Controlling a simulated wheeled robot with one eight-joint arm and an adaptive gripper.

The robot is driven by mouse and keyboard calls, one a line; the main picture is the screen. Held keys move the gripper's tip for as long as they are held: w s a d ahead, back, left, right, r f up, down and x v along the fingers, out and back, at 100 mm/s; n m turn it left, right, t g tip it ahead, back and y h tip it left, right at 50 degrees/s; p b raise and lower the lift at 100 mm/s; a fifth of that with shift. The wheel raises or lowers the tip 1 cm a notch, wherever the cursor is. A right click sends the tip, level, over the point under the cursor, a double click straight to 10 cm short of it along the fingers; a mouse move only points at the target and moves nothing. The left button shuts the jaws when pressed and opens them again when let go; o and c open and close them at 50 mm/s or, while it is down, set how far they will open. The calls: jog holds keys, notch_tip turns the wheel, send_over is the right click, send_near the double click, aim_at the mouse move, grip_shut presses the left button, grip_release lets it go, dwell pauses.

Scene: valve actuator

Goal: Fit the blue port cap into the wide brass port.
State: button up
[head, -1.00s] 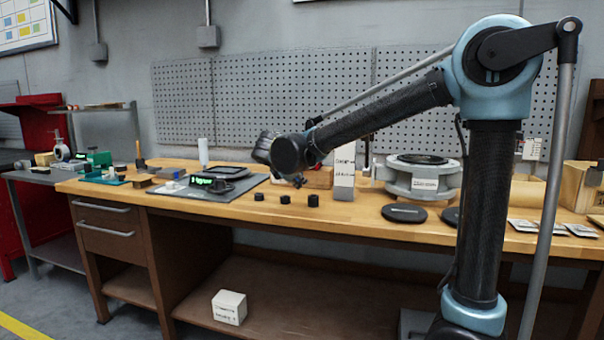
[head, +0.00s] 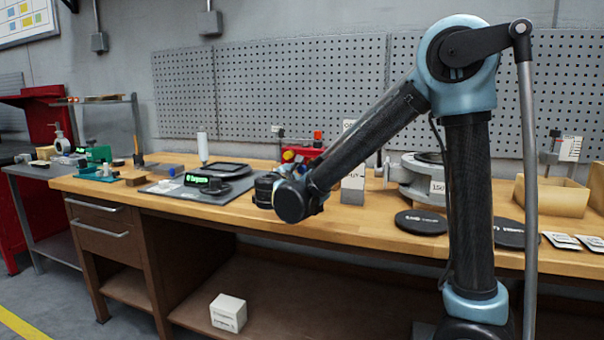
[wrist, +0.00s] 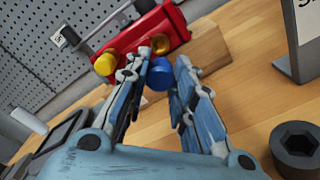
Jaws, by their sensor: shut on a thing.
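In the wrist view the blue port cap (wrist: 158,76) sits between the tips of my gripper (wrist: 168,68); the fingers are closed in on it. Beyond it is the red valve actuator body (wrist: 142,36) on a wooden block (wrist: 205,58). A round brass port (wrist: 160,44) on its near face lies just past the cap, with a visible gap in the picture; the true distance is hard to tell. A yellow cap (wrist: 105,64) sits on the body's left. In the head view my wrist hides most of the red body (head: 302,153), and the fingertips are hidden.
A black hex-socket piece (wrist: 298,148) stands at the lower right of the wrist view. A white-grey sign stand (head: 353,185) is right of my wrist. A grey flanged part (head: 415,172) and black discs (head: 420,222) are farther right.

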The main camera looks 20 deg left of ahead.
jog(key=shift+d, duration=0.1)
jog(key=shift+w+d, duration=0.2)
jog(key=shift+w, duration=2.65)
jog(key=shift+w+d, duration=0.1)
jog(key=shift+w, duration=1)
jog(key=o, duration=0.9)
jog(key=shift+c, duration=0.2)
jog(key=shift+s, duration=0.1)
jog(key=s, duration=1.1)
jog(key=shift+s+a, duration=0.35)
jog(key=shift+a, duration=0.1)
